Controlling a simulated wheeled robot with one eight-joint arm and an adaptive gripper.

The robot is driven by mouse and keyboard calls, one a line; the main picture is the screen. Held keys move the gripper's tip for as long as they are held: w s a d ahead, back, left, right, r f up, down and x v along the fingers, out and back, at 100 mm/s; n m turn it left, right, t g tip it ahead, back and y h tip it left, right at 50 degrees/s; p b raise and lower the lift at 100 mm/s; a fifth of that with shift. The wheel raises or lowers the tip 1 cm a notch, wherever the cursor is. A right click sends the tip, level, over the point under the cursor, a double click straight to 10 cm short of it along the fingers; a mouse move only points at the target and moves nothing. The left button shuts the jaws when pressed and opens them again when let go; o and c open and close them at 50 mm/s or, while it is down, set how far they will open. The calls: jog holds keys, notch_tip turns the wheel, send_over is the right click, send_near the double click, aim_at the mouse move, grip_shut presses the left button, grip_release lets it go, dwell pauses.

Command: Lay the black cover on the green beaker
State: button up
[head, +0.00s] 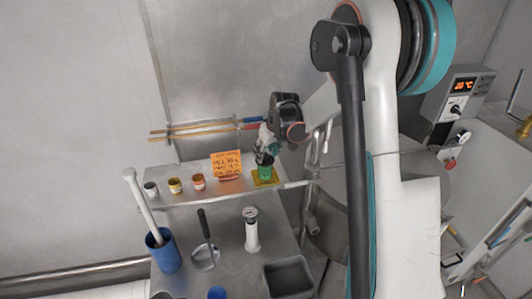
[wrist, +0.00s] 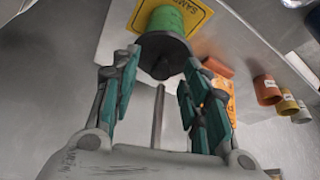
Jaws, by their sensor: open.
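The green beaker (head: 264,174) stands on a yellow mat on the shelf; its green side also shows in the wrist view (wrist: 167,20). The black cover (wrist: 163,52), a round disc with a knob, lies across the beaker's top and looks seated on it. In the head view the cover (head: 264,160) is a small dark shape, partly hidden under my gripper. My gripper (wrist: 160,72) is open, with its teal fingers apart on either side of the cover's knob side. Nothing is held between them. Whether a finger touches the cover's rim, I cannot tell.
An orange sign (head: 227,164) and small red (head: 198,182), yellow (head: 174,185) and grey (head: 151,189) cups stand left of the beaker. Below are a blue container (head: 165,252), a scoop (head: 205,256), a white cylindrical tool (head: 251,232) and a grey bin (head: 289,278).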

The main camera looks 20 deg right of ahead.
jog(key=v, duration=1.1)
jog(key=shift+r, duration=0.25)
jog(key=shift+s, duration=0.15)
